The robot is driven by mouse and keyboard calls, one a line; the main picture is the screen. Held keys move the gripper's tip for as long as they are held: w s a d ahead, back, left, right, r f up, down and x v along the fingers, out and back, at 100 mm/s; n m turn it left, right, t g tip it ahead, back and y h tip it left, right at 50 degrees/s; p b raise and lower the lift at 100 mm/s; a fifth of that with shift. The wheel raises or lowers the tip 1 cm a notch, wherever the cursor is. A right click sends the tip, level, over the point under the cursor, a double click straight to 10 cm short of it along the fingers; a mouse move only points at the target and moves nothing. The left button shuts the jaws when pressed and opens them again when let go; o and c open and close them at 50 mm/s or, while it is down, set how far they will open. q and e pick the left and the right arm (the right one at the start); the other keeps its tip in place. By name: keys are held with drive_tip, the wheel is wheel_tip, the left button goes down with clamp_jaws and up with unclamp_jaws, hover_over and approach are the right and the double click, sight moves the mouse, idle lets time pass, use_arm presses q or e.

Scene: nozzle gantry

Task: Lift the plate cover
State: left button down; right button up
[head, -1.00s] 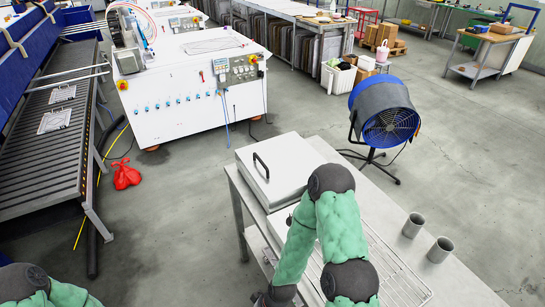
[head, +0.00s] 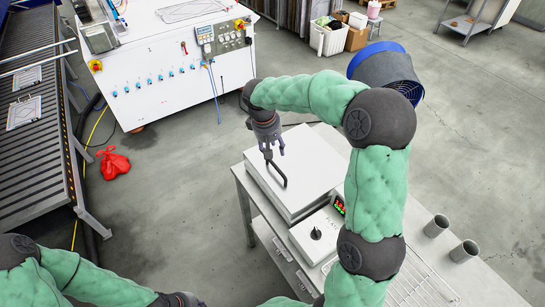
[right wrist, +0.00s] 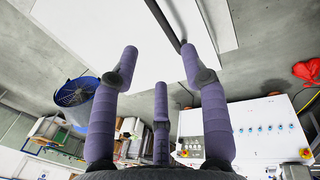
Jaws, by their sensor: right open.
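The plate cover (head: 308,160) is a flat white square lid with a black bar handle (head: 281,176) on top. It lies on a boxy plate unit on the metal table. My right gripper (head: 266,145) is just above the handle, fingers pointing down. In the right wrist view, the open purple fingers (right wrist: 158,62) spread around the near end of the handle (right wrist: 163,22), which passes close to the right fingertip; the white cover (right wrist: 100,30) lies behind. I cannot tell whether they touch. My left gripper (head: 180,299) is partly cut off at the bottom edge, its fingers unclear.
A control box (head: 318,238) with a knob and red display stands beside the plate unit. A wire rack (head: 425,285) and two grey cups (head: 437,226) are on the table at right. A blue fan (head: 388,70) stands behind my right arm.

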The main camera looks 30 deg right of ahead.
sight(278, 168)
drive_tip(key=f, duration=0.3)
drive_tip(key=d+f, duration=0.1)
drive_tip(key=f, duration=0.3)
drive_tip(key=d+f+b, duration=0.1)
drive_tip(key=f, duration=0.2)
drive_tip(key=shift+f, duration=0.3)
clamp_jaws()
